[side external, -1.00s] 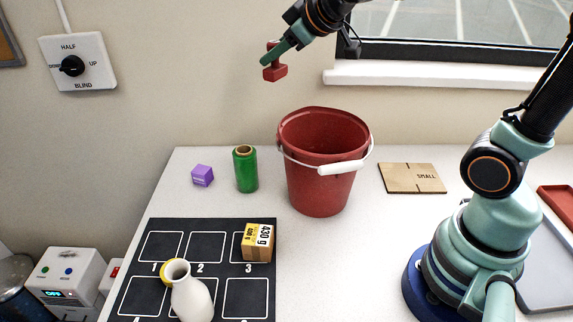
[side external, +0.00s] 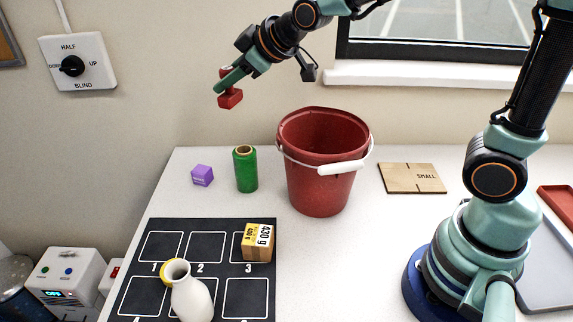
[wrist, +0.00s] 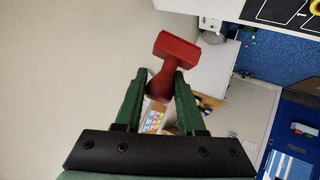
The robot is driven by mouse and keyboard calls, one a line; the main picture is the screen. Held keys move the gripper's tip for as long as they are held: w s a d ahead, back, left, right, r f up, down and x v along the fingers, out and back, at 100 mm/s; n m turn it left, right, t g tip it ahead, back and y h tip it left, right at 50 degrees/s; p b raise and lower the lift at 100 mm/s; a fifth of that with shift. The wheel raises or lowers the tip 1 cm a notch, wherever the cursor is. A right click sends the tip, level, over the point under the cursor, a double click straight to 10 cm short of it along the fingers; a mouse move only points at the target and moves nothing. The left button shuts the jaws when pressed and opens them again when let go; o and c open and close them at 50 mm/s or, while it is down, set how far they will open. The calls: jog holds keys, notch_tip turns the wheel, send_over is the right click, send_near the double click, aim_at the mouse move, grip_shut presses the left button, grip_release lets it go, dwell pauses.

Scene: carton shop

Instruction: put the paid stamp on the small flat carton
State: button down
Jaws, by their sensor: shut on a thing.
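The red stamp (side external: 230,97) is held in the air above and left of the red bucket, near the wall. My gripper (side external: 229,82) is shut on its handle, and the block end hangs downward. In the wrist view the stamp (wrist: 175,50) sits between the two green fingers of my gripper (wrist: 162,85). No lettering on the stamp can be read.
A red bucket (side external: 318,185) with a white handle stands between the stamp and the carton.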

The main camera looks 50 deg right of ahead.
jog(key=a+f+n+y, duration=0.2)
jog(key=a+f, duration=0.3)
jog(key=a, duration=0.8)
jog(key=shift+s+a+f+n+g+y, duration=0.15)
jog(key=shift+s+a+n+g+y, duration=0.15)
jog(key=shift+a+n+g, duration=0.15)
jog(key=shift+d, duration=0.1)
notch_tip(320, 180, down, 20)
jog(key=shift+w+r, duration=0.1)
jog(key=shift+r, duration=0.1)
jog(key=shift+f, duration=0.1)
jog(key=c, duration=0.5)
grip_release()
jog(key=shift+f, duration=0.1)
